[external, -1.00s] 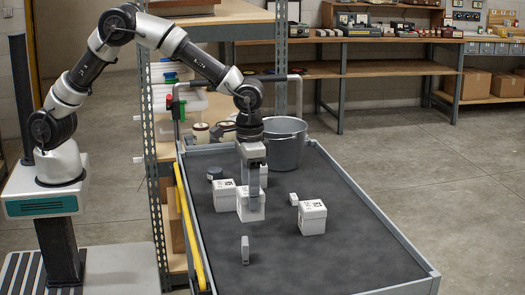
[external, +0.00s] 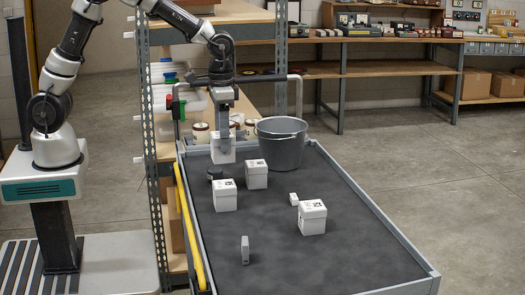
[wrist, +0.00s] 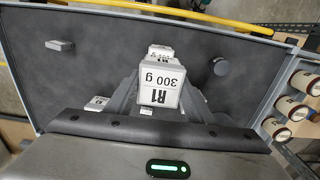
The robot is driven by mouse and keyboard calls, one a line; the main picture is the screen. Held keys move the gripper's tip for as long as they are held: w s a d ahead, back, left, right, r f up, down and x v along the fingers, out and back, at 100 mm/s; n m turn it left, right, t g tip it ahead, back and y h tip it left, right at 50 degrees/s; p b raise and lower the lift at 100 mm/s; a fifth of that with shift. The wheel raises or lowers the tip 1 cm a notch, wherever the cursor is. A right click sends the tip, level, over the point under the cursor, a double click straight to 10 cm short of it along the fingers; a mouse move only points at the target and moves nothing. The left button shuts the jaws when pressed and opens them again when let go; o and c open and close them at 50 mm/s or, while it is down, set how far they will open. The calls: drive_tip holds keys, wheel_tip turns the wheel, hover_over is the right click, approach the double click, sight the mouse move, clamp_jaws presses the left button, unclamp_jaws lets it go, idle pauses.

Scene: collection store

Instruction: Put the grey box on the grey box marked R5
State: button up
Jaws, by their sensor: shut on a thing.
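My gripper (external: 223,136) is shut on a pale grey box (external: 221,153) and holds it up over the far left part of the cart. In the wrist view the held box (wrist: 158,84) sits between the fingers, its label reading R1, 300 g. Three similar lidded boxes stand on the dark cart surface: one at left (external: 224,197), one near the bucket (external: 257,176) and one at right (external: 312,219). Their marks are too small to read in the external view, so I cannot tell which is R5. In the wrist view one lid (wrist: 160,50) shows partly past the held box.
A grey bucket (external: 282,150) stands at the cart's far end. The cart has a raised rim (external: 385,232). Its near right surface is clear.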

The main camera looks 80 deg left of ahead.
sight(223, 161)
drive_tip(key=shift+f, duration=3.55)
drive_tip(key=shift+f+b, duration=0.2)
drive_tip(key=shift+b, duration=0.1)
drive_tip(key=o, duration=1.3)
drive_tip(key=shift+r, duration=0.1)
